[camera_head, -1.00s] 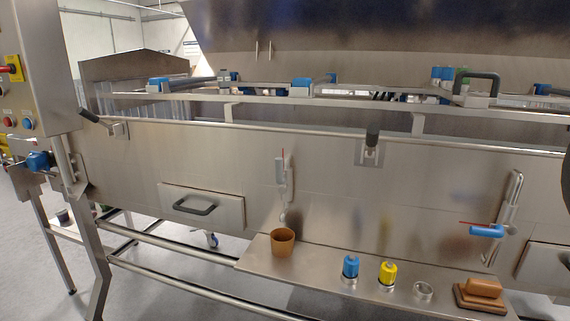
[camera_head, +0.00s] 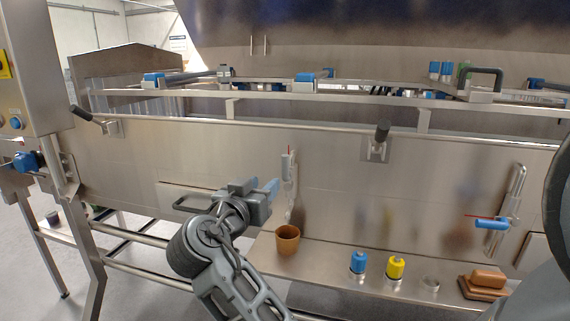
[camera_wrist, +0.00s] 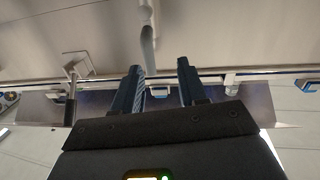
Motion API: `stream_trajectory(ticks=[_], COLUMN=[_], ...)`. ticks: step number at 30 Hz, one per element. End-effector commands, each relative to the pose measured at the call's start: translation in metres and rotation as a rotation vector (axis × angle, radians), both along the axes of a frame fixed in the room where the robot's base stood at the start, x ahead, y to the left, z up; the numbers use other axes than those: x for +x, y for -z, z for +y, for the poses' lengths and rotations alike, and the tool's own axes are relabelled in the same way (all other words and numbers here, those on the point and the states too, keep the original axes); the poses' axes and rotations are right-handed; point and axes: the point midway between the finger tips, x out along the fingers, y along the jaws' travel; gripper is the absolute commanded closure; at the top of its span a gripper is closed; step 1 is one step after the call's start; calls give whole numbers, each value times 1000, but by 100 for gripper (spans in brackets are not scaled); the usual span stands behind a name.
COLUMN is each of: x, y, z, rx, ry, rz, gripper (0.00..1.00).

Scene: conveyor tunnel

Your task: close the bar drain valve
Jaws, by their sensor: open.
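Two valves are on the steel side panel; I cannot tell for sure which is the bar drain valve. The left valve has a grey upright handle (camera_head: 286,167) with a red pointer standing upright, on a thin vertical pipe. The right valve has a blue handle (camera_head: 490,223) lying sideways with a red pointer level, on a steel pipe (camera_head: 516,195). My gripper (camera_head: 270,189) is open and empty, just left of and below the grey handle, apart from it as far as shows. In the wrist view, a pale pipe (camera_wrist: 148,40) stands ahead, between and beyond my open fingers (camera_wrist: 160,78).
A shelf (camera_head: 325,268) below holds a brown cup (camera_head: 287,240), a blue-topped bottle (camera_head: 358,263), a yellow-topped bottle (camera_head: 395,267), a metal ring (camera_head: 430,284) and a brown block (camera_head: 488,279). Black latch levers (camera_head: 382,131) jut from the panel's upper edge.

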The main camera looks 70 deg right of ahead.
Motion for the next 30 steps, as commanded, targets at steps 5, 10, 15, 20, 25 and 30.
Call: stream_trajectory(ticks=[5,10,15,20,25,30], x=[-9,-13,-16,-18,-20,-20], y=[-27,-31,-31,-30,-29,-28], z=[-13,-29,-55,-76,-88,-91], rx=[-38,-41,-41,-40,-41,-40], ry=[109,127,125,122,120,119], rz=[-66,-71,-72,-71,-72,-73], gripper=[58,58,58,58,58,58])
